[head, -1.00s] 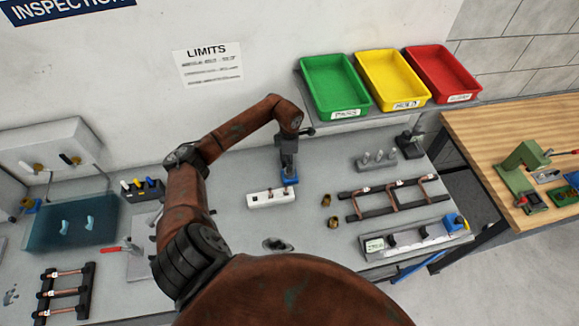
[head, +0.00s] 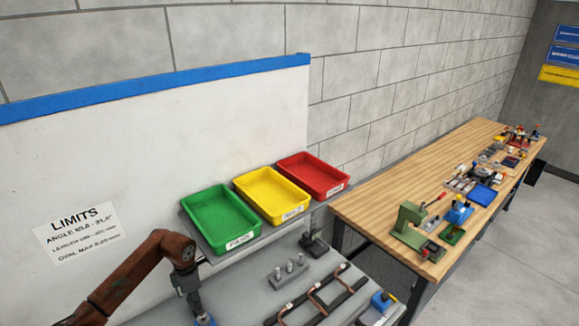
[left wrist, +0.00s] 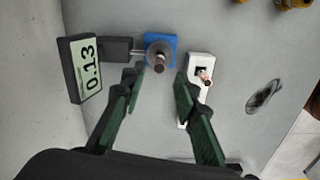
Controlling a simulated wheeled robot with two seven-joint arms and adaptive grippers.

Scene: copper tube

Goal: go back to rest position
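My left arm (head: 150,265) comes in from the lower left of the head view, with its wrist bent down over the grey bench. In the left wrist view my left gripper (left wrist: 158,80) is open, its two green-padded fingers apart with nothing held between them. My right gripper is in neither view.
Green (head: 220,218), yellow (head: 271,194) and red (head: 314,175) trays stand on a shelf behind the bench. A dark rack with copper tubes (head: 318,300) and a grey block with pegs (head: 288,272) lie on the bench. A wooden workbench (head: 375,205) stands to the right.

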